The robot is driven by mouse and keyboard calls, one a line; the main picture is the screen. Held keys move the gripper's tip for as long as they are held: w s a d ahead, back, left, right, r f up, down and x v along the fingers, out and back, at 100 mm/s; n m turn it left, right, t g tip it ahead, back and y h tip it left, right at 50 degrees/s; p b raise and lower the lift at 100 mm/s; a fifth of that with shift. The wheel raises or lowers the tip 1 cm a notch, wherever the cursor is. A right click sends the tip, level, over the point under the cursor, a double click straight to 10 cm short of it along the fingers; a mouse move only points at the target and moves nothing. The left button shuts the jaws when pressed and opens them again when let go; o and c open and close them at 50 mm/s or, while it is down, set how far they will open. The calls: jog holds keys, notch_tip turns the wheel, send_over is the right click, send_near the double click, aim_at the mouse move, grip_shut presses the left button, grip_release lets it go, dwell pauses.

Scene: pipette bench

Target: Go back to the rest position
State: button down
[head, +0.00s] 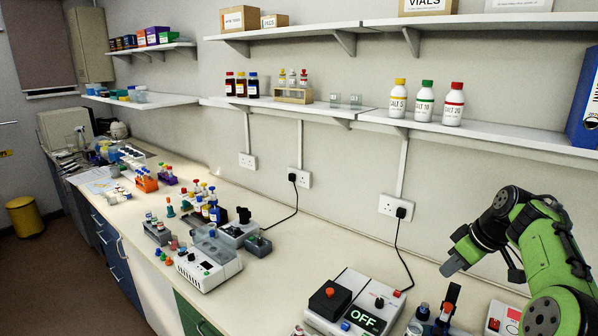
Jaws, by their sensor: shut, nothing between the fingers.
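My green and black arm reaches in from the right edge of the head view. My gripper (452,264) is at its left end, shut and empty, with its tip pointing down and to the left. It hangs in the air above the right part of the bench (290,250), apart from the things on it. The fingers are small here and partly dark.
A device (355,304) reading "OFF" stands below and left of my gripper, with dark-capped items (443,318) beside it. A white instrument (208,264) and several vials are further left. The shelf (480,132) above holds three salt bottles.

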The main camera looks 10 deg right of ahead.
jog(key=s+a+r+m+h, duration=0.15)
jog(key=s+a, duration=0.25)
jog(key=a, duration=0.8)
jog(key=s+a+r+h, duration=0.1)
jog(key=s+a+r, duration=0.25)
jog(key=a, duration=0.75)
jog(key=s+a+f+m, duration=0.1)
jog(key=s+a+f, duration=0.2)
jog(key=s, duration=0.5)
jog(key=s+a+f+m+t, duration=0.1)
jog(key=s+a+f+m, duration=0.1)
jog(key=s, duration=0.7)
jog(key=shift+s+a+f+y, duration=0.35)
jog(key=shift+a+f, duration=0.25)
jog(key=shift+a, duration=0.6)
